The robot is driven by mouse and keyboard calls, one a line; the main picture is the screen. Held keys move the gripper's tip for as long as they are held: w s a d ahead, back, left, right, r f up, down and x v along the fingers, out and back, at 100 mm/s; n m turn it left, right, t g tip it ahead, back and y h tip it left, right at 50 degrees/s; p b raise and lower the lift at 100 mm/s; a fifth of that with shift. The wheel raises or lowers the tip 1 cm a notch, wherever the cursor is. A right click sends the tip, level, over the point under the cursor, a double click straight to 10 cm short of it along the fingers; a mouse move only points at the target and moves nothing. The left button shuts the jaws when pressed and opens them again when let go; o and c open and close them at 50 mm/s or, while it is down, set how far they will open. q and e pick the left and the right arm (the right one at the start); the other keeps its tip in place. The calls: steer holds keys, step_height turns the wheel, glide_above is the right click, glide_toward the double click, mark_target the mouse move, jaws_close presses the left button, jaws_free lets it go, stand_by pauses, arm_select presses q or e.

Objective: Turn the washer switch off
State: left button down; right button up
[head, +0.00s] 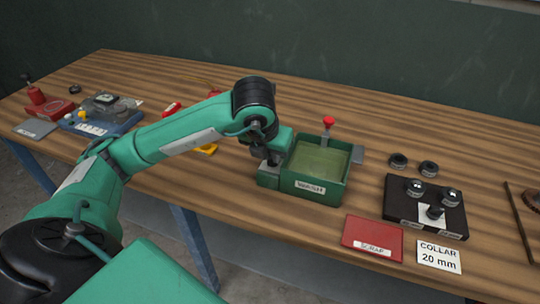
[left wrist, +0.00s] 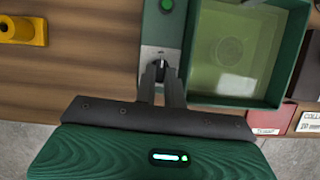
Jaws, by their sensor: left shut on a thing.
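The washer (head: 311,187) is a green open tank labelled WASH, with pale green liquid inside, on the wooden bench. It also shows in the left wrist view (left wrist: 290,55). On its left side is a grey plate with a small dark switch (left wrist: 157,66), and a round green light (left wrist: 166,5) glows above the plate. My left gripper (head: 270,160) is at that side of the tank. In the left wrist view its fingers (left wrist: 161,75) are shut on the switch, partly covering it, so its exact position is hard to tell. My right gripper is not in view.
A red-topped lever (head: 328,123) stands behind the tank. To the right are a red SCRAP pad (head: 372,237), a COLLAR 20 mm card (head: 439,256), and a black block with metal pegs (head: 405,207). A yellow part (left wrist: 22,30) lies left of the washer.

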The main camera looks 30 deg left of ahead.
arm_select(q)
steer(key=shift+n, duration=0.4)
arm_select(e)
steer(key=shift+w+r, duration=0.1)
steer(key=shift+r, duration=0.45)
arm_select(q)
steer(key=shift+r, duration=0.1)
steer(key=c, duration=1.5)
jaws_free()
